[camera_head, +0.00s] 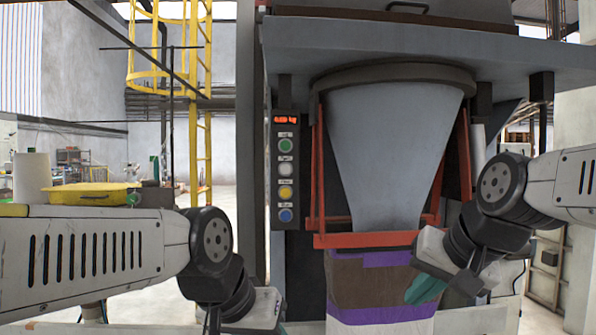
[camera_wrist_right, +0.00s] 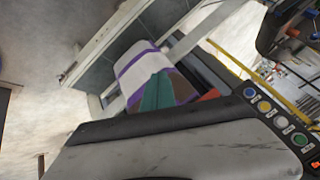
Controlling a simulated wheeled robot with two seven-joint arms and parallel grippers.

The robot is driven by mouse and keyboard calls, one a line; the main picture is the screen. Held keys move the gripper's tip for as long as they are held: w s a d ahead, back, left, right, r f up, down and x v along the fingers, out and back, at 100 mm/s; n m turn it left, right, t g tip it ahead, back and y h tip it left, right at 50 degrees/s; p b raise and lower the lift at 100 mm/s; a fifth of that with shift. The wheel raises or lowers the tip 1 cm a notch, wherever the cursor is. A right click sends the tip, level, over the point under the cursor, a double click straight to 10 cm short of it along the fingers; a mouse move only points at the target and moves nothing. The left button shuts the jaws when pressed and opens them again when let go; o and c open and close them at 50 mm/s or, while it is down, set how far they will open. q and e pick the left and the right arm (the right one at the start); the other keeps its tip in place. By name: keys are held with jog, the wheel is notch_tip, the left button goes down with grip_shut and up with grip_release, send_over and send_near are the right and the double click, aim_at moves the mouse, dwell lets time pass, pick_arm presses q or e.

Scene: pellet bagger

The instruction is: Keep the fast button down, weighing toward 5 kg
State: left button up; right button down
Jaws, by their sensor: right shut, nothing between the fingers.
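The control panel (camera_head: 285,180) stands left of the hopper with a small red-lit display (camera_head: 286,120) that I cannot read. Below it are a green button (camera_head: 285,145), a white button (camera_head: 285,169), a yellow button (camera_head: 285,191) and a blue button (camera_head: 285,214); their labels are too small to read. The bag (camera_head: 370,280), with purple bands and a brown middle, hangs under the spout. My right gripper (camera_head: 425,289), teal-tipped, is shut and empty in front of the bag, away from the buttons. My left gripper (camera_head: 278,328) is low, below the panel, its fingers mostly cut off.
The grey hopper (camera_head: 390,150) narrows down to an orange-red clamp frame (camera_head: 365,240) above the bag. A yellow caged ladder (camera_head: 200,130) stands at the left behind. In the right wrist view, the panel buttons show at the right edge and the bag (camera_wrist_right: 133,65) beyond the fingers.

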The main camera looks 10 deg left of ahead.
aim_at(289, 168)
jog(key=w+a+r+m+y, duration=0.3)
jog(key=w+a+r, duration=0.6)
jog(key=a, duration=0.4)
jog(key=w+a+r+m+y, duration=0.4)
jog(key=w+a+r, duration=0.6)
jog(key=a, duration=0.3)
jog(key=shift+w+m, duration=0.75)
jog(key=shift+m, duration=0.15)
jog(key=shift+w+a, duration=0.1)
jog(key=shift+w+a+f, duration=0.1)
jog(key=shift+w+a, duration=0.3)
jog(key=shift+w, duration=0.95)
jog(key=shift+w+a+r, duration=0.1)
jog(key=shift+w+a, duration=0.25)
jog(key=shift+w, duration=1.05)
jog(key=shift+w+a+f, duration=0.1)
jog(key=shift+w+a, duration=0.3)
jog(key=shift+w, duration=0.95)
jog(key=shift+w, duration=0.1)
jog(key=shift+w+a, duration=0.1)
jog(key=shift+w, duration=0.2)
jog(key=shift+w+a, duration=0.15)
jog(key=shift+w, duration=0.35)
